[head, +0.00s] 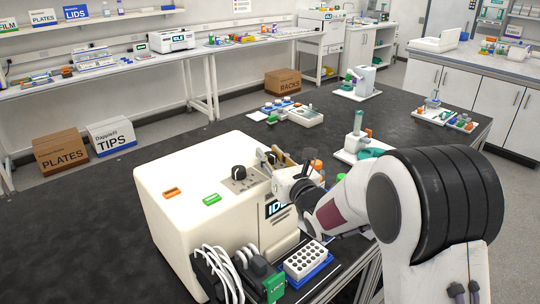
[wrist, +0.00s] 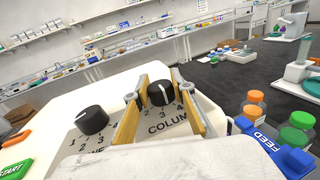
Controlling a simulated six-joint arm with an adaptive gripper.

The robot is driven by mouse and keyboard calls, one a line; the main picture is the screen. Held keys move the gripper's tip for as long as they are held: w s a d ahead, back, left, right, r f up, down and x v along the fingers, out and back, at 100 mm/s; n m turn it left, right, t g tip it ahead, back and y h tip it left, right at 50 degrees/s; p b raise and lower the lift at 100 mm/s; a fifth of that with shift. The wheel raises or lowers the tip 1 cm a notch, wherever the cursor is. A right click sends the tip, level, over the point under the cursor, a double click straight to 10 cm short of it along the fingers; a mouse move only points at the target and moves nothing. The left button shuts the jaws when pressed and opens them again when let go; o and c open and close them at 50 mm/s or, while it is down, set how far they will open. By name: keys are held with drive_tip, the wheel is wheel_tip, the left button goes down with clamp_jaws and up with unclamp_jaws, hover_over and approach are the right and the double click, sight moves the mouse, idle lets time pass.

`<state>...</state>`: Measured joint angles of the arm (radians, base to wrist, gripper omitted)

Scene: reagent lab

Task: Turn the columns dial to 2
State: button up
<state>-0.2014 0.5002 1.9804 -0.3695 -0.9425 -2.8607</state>
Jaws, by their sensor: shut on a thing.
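The columns dial (wrist: 161,95) is a black round knob with a white pointer line, on a grey panel lettered COLUMN. In the wrist view it sits between the tan finger pads of my gripper (wrist: 154,88), which is shut on it. Numbers 2, 3 and 4 show below the dial; I cannot tell exactly which number the pointer marks. In the head view my gripper (head: 275,160) is over the panel on top of the cream machine (head: 175,205) and hides the columns dial.
A second black dial (wrist: 91,120) with numbers 1 to 4 is left of the columns dial; it also shows in the head view (head: 238,172). A green START button (head: 211,199) and an orange button (head: 171,191) lie left. Orange- and green-capped bottles (wrist: 252,103) stand right, near a blue FEED part (wrist: 265,140).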

drive_tip(key=shift+h, duration=0.3)
idle(0.4)
drive_tip(key=o, duration=1.1)
drive_tip(key=shift+s+d, duration=0.1)
drive_tip(key=shift+s, duration=0.05)
drive_tip(key=shift+v, duration=5.8)
drive_tip(key=shift+f, duration=0.2)
